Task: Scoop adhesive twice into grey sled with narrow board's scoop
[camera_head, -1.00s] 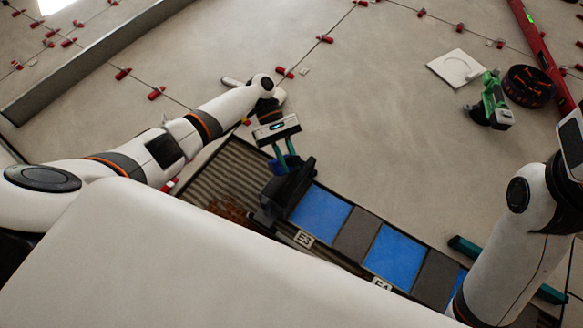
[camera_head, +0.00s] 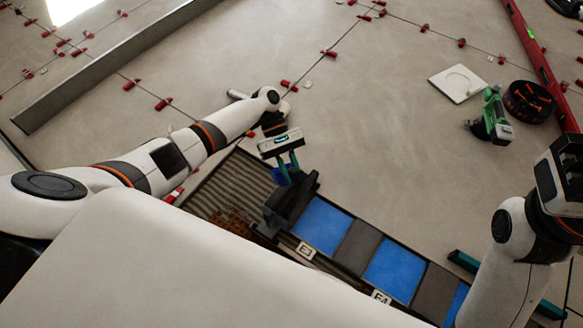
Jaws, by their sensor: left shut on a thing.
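My left gripper (camera_head: 286,169) is shut on a dark scoop-like tool (camera_head: 291,200) at the middle of the head view. The tool sits at the left end of the row of blue and grey panels, beside a ribbed grey area (camera_head: 232,184). Brown-orange material (camera_head: 233,222) lies at the lower edge of that ribbed area, partly hidden by my body. I cannot make out for sure which part is the sled or the adhesive. My right arm is at the right edge; its gripper's fingertips are out of view.
Blue panels (camera_head: 394,267) alternate with grey ones, with labels E3 (camera_head: 306,250) and E4 (camera_head: 381,298). A green tool (camera_head: 491,117), a white square plate (camera_head: 457,83), a dark round tub (camera_head: 529,101) and a red level (camera_head: 541,62) lie at the upper right. The middle floor is clear.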

